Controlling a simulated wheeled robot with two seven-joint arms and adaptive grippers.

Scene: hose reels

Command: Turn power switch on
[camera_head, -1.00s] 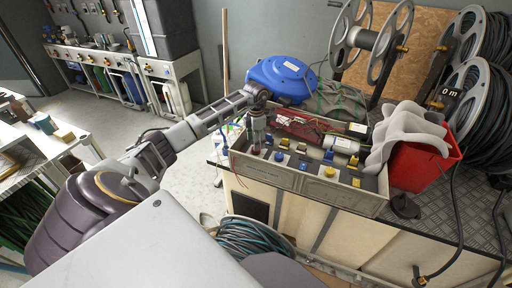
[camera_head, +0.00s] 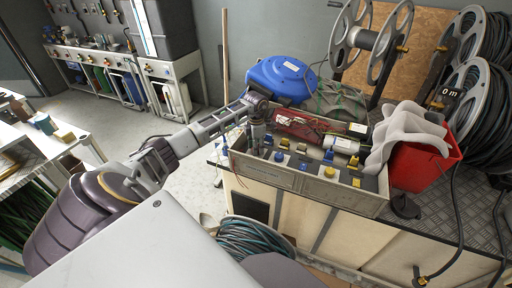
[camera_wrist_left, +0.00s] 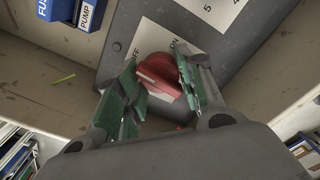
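In the left wrist view a red rotary switch (camera_wrist_left: 160,72) sits on a pale label marked ON and OFF, on a grey panel (camera_wrist_left: 122,28). My left gripper (camera_wrist_left: 165,85) has its green-padded fingers apart, one on each side of the red switch. The fingertips are very close to it; I cannot tell whether they touch it. The fingers hide part of the switch. In the head view my left gripper (camera_head: 255,143) points down at the left end of the shallow grey box (camera_head: 300,180) on the bench. The red switch cannot be made out there. My right gripper is not in view.
The box holds several blue and yellow parts and a white cylinder (camera_head: 341,145). A blue hose reel (camera_head: 283,78) stands behind it; a red bin (camera_head: 425,165) with grey cloth stands at its right.

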